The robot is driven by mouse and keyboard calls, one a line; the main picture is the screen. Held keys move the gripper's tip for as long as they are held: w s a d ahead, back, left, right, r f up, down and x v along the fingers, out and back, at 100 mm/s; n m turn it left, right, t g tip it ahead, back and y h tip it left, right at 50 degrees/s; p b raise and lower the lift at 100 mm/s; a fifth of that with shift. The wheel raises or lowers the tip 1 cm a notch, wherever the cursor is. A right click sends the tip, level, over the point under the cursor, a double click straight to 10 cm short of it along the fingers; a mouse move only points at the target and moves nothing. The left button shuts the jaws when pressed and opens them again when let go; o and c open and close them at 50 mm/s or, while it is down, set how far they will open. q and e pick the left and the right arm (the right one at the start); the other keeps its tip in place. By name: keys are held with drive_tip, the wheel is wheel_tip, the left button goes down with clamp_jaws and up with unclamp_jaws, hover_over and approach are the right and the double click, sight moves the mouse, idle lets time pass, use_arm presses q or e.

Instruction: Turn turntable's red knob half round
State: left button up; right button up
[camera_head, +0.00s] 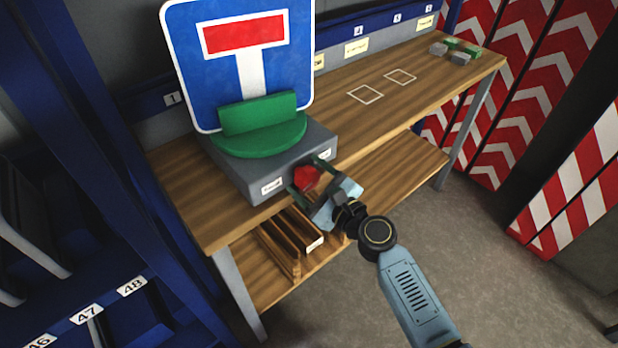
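The turntable (238,172) is a grey box with a round green top on the near left of the wooden bench. A blue sign (190,62) with a white T and red bar stands upright in a green holder (258,113) on that top. The red knob (307,178) sticks out of the box's front face, between two small labels. My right gripper (306,176) is in front of it, with one dark finger on each side of the knob. The fingers look spread, with some space beside the knob; contact is hard to judge. My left gripper is not in view.
The wooden bench (385,108) is mostly clear, with two white outlined squares. Small grey and green blocks (460,57) lie at its far right end. A lower shelf holds wooden slotted pieces (290,238). Blue racks stand left, red-and-white chevron panels (535,70) right.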

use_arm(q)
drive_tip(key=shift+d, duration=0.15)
